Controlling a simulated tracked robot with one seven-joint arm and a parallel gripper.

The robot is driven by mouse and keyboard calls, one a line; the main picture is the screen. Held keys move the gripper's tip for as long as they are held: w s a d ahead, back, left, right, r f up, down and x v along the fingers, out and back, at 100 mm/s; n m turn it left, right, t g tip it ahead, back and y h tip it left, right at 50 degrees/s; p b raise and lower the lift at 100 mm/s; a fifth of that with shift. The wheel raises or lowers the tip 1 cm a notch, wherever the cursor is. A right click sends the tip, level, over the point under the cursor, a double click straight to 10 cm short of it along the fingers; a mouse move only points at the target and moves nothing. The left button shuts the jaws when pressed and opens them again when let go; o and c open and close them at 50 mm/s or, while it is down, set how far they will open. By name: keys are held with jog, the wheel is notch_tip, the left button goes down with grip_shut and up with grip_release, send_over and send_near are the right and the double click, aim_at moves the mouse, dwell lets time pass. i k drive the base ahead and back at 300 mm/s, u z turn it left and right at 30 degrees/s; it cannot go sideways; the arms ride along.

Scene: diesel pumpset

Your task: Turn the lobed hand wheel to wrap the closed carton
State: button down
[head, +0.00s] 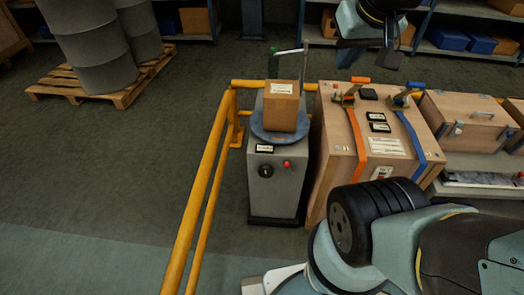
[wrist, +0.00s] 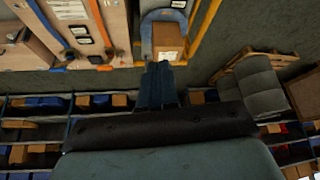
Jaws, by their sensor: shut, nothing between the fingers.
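The closed brown carton (head: 281,108) sits upright on a blue round turntable (head: 257,132) on top of a grey cabinet. A dark round knob (head: 266,170), seemingly the lobed hand wheel, is on the cabinet's front; its lobes are too small to make out. My gripper (wrist: 160,66) is shut and empty. In the head view my wrist hangs at the upper right, apart from the carton and the knob. The knob is not visible in the wrist view.
A yellow guard rail (head: 205,180) runs left of the grey cabinet. A large wooden crate (head: 340,120) with orange and blue straps stands close on the right. A red button (head: 287,164) is beside the knob. Drums on a pallet (head: 130,92) stand far left; open floor lies between.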

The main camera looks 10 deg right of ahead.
aim_at(265, 171)
jog(key=u, duration=0.55)
jog(key=k, duration=1.35)
jog(key=z, duration=0.9)
jog(key=i, duration=1)
